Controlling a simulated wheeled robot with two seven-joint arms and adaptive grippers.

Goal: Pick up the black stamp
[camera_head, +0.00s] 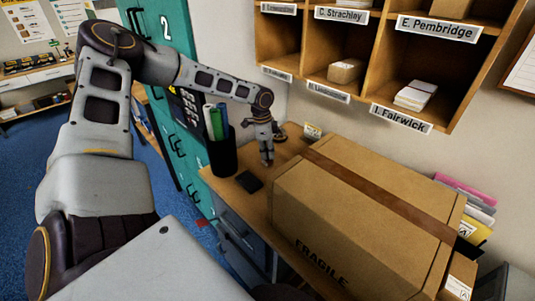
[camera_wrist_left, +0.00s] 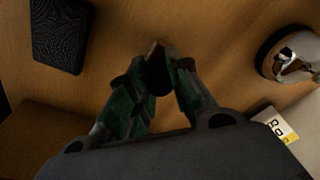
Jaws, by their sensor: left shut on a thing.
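My left gripper (camera_head: 267,158) reaches down over the wooden desk, between the pen cup and the carton. In the left wrist view its fingers (camera_wrist_left: 160,72) are closed around a small dark piece, the black stamp (camera_wrist_left: 158,76). Only a bit of the stamp shows between the fingertips; the rest is hidden by them. I cannot tell whether it still touches the desk. A flat black pad (camera_head: 249,182) lies on the desk near the gripper; it also shows in the left wrist view (camera_wrist_left: 60,35). My right gripper is not in view.
A large taped carton (camera_head: 350,205) marked FRAGILE fills the desk right of the gripper. A black cup (camera_head: 222,157) with markers stands to the left. A round dark-based object with a shiny top (camera_wrist_left: 290,55) sits close by. Labelled wooden pigeonholes (camera_head: 375,70) hang above.

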